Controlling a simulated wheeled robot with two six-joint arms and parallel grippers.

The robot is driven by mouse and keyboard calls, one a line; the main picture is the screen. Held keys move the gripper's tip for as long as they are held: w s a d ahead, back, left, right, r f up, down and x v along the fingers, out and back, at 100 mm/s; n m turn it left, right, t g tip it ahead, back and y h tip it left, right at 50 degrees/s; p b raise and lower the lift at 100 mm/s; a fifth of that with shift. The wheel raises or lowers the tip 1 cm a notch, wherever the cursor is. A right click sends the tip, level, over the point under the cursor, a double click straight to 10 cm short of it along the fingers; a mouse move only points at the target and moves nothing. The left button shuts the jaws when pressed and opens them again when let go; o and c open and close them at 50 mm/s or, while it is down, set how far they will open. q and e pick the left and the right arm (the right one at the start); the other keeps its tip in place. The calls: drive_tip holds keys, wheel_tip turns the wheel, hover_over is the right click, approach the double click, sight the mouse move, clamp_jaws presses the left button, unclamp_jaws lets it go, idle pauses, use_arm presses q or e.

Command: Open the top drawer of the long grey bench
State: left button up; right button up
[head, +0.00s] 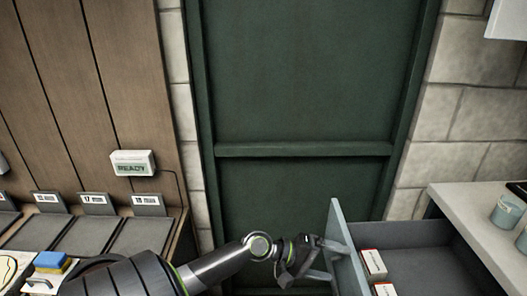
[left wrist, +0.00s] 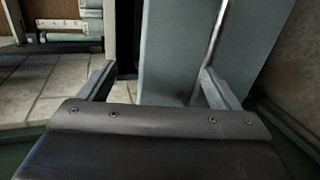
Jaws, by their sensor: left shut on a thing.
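The top drawer of the grey bench stands well open in the head view, its pale blue-grey front panel (head: 346,250) seen nearly edge-on. Its grey inside wall (head: 400,236) shows behind it. My left gripper (head: 314,258) is at the outer side of the panel, shut on the drawer's handle (head: 319,275). In the left wrist view my left gripper (left wrist: 158,82) has the front panel (left wrist: 178,45) beyond its fingers, with the thin handle bar (left wrist: 211,42) running up from the right finger. The exact grip contact is partly hidden. My right gripper is not in view.
Small white-and-red boxes (head: 374,264) lie in the drawer. The pale bench top (head: 458,205) bears cups (head: 506,212) at the right. A dark green door (head: 300,75) is behind. At the left are numbered slots (head: 97,203), a READY display (head: 132,164) and a blue-yellow sponge (head: 52,262).

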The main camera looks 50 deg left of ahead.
use_arm(q)
drive_tip(key=shift+s+a+r, duration=0.15)
drive_tip(key=shift+s+r, duration=0.15)
drive_tip(key=shift+s, duration=0.15)
drive_tip(key=shift+s+a+r, duration=0.15)
drive_tip(key=shift+s+r, duration=0.1)
drive_tip(key=shift+s, duration=0.2)
drive_tip(key=c, duration=0.8)
drive_tip(key=shift+s+f+p+v, duration=0.15)
drive_tip(key=shift+f+p+v, duration=0.25)
drive_tip(key=shift+p+v, duration=1.55)
drive_tip(key=shift+s+f+p+v, duration=0.3)
drive_tip(key=shift+p+v, duration=0.5)
drive_tip(key=shift+v, duration=2.4)
drive_tip(key=shift+s+f+p+v, duration=0.1)
drive_tip(key=shift+f+p+v, duration=0.4)
drive_tip(key=shift+p+v, duration=1.45)
drive_tip(key=shift+s+a+r+b, duration=0.2)
drive_tip(key=shift+s+a+b, duration=0.25)
drive_tip(key=shift+b, duration=0.15)
